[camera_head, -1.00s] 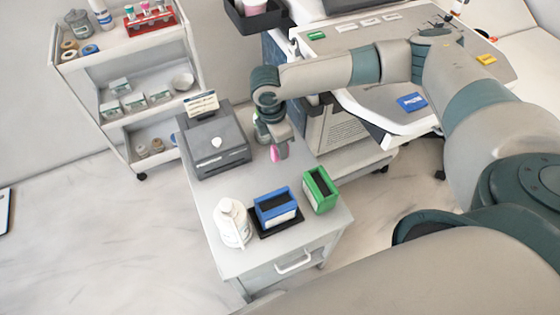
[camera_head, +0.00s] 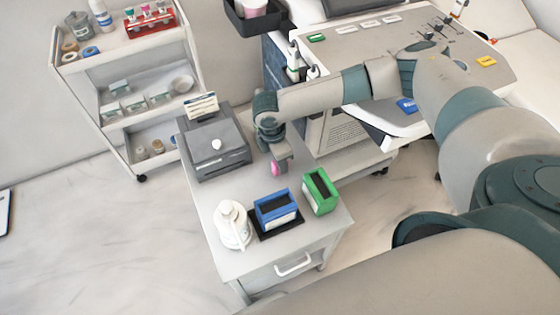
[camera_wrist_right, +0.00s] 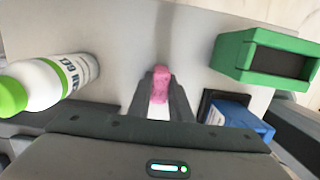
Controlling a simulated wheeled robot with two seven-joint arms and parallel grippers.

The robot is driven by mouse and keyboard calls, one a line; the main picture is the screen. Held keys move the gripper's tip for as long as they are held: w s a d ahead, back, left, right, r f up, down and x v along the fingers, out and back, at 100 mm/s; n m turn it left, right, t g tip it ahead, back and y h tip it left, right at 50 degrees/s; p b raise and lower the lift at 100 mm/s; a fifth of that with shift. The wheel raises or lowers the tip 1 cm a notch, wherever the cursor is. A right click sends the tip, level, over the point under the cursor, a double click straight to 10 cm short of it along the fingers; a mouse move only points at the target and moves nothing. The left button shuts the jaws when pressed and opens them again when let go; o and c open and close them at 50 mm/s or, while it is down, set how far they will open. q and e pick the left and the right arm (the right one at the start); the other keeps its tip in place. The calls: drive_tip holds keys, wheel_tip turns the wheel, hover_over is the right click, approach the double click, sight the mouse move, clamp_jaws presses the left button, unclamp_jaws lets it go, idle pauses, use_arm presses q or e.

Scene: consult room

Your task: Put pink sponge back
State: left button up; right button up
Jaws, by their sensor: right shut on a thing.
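The pink sponge (camera_head: 276,168) is held at the tip of my right gripper (camera_head: 278,165), over the top of the small grey cart (camera_head: 220,262). In the right wrist view the pink sponge (camera_wrist_right: 161,82) sits between the two dark fingers, which are shut on it. I cannot tell whether its lower end touches the cart top. A green open box (camera_head: 320,191) stands in front and to the right of the sponge. A blue box (camera_head: 275,209) on a black tray stands in front of it. My left gripper is not in view.
A dark grey printer (camera_head: 218,145) stands on the cart behind left, and a white bottle (camera_head: 232,225) at the front left. A gel bottle with a green cap (camera_wrist_right: 45,82) shows in the wrist view. A white shelf trolley (camera_head: 130,90) and an ultrasound console (camera_head: 440,65) stand beyond.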

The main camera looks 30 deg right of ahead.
drive_tip(key=shift+f, duration=0.1)
drive_tip(key=o, duration=0.8)
drive_tip(key=shift+o, duration=0.2)
wheel_tip(320, 180, up, 12)
drive_tip(key=a, duration=0.1)
drive_tip(key=shift+a, duration=0.25)
idle(0.4)
